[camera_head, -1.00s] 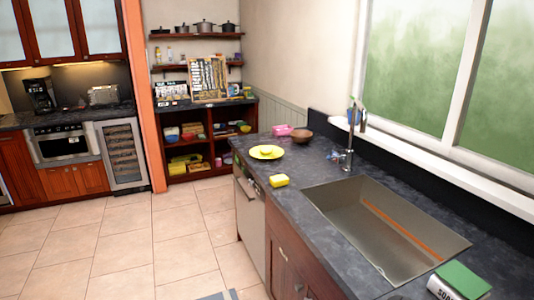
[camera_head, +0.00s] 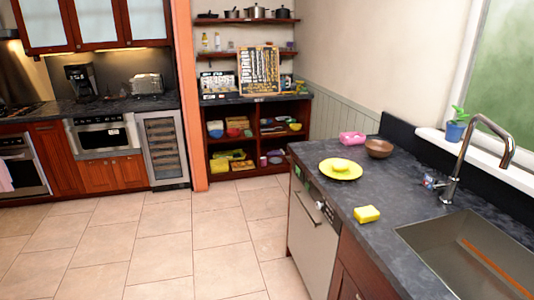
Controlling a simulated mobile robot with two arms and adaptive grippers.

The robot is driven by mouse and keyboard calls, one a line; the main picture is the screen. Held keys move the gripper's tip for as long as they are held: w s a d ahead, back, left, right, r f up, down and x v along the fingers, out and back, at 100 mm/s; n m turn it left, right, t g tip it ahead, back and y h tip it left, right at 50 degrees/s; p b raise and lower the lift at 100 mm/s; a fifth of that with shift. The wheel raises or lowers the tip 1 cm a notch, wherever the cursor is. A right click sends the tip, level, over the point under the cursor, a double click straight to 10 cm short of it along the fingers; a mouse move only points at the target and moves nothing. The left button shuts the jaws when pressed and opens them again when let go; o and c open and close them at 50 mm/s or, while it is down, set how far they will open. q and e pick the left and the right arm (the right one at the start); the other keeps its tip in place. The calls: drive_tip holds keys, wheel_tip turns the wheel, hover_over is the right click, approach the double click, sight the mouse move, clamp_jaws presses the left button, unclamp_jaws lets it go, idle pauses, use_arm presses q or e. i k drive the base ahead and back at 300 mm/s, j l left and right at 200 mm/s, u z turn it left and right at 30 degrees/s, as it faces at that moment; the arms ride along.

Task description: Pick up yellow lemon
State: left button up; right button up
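A yellow plate (camera_head: 333,174) lies on the dark counter at the right, near its far end. A small yellow thing, which looks like the lemon (camera_head: 341,164), sits on the plate. Neither of my grippers shows in the head view.
A yellow sponge-like block (camera_head: 367,214) lies on the dark counter (camera_head: 385,188). A brown bowl (camera_head: 379,148) and a pink container (camera_head: 352,138) stand behind the plate. The sink (camera_head: 470,250) and faucet (camera_head: 474,150) are at the right. The tiled floor (camera_head: 150,245) at the left is clear.

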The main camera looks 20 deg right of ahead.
sight(340, 166)
drive_tip(key=i+j, duration=0.15)
drive_tip(key=i, duration=0.55)
drive_tip(key=i+j, duration=0.1)
drive_tip(key=i, duration=0.6)
